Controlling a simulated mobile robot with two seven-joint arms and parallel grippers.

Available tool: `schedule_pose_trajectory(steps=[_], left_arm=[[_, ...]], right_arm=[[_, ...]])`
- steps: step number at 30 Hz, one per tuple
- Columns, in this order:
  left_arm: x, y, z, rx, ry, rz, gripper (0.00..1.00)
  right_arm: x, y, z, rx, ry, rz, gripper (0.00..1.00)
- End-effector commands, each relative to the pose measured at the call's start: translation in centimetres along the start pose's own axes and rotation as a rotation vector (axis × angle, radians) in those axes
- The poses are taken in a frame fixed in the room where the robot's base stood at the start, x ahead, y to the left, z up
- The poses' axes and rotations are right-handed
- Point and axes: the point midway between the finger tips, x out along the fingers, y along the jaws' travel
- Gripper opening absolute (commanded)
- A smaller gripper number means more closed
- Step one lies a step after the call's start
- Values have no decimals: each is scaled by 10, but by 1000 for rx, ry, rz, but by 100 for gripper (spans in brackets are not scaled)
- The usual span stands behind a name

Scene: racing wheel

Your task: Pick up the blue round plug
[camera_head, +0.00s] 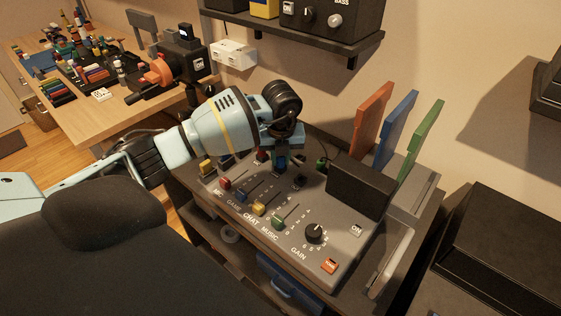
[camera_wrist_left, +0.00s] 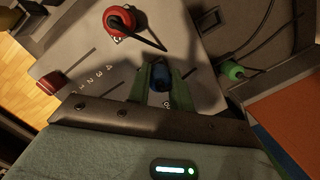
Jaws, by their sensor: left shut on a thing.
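The blue round plug (camera_wrist_left: 160,76) sits between the fingertips of my left gripper (camera_head: 284,150) in the left wrist view. The gripper is shut on it, with one finger on each side. In the head view the plug (camera_head: 281,162) is a small blue spot under the gripper, mostly hidden. The gripper is low over the back of the grey mixer panel (camera_head: 262,222). I cannot tell whether the plug is still in its socket. My right gripper is not in view.
A red plug (camera_wrist_left: 118,18) with a black cable and a green plug (camera_wrist_left: 233,70) are close by. A black box (camera_head: 345,185) stands right of the gripper, before upright orange, blue and green boards (camera_head: 371,118). A shelf (camera_head: 300,35) hangs above.

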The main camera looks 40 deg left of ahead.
Motion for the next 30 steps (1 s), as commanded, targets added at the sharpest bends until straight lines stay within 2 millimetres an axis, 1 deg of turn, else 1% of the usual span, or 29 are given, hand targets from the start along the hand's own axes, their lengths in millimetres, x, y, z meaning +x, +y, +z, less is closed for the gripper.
schedule_pose_trajectory(steps=[5, 8, 14, 15, 17, 21, 30], left_arm=[[-4, 0, 1, 0, -1, -1, 0], [-11, 0, 2, -1, -2, -1, 0], [-38, 0, 5, 1, -1, 0, 0], [-37, 2, -3, 3, 0, 1, 0], [-40, 4, -14, 4, -1, 0, 0], [-47, 11, -43, 5, -1, 0, 0], [-62, 24, -104, 5, 0, -1, 0]], right_arm=[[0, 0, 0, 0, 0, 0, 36], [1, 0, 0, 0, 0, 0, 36], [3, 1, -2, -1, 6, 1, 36], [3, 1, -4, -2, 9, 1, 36], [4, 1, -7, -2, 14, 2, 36], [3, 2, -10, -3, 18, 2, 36], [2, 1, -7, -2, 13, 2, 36]])
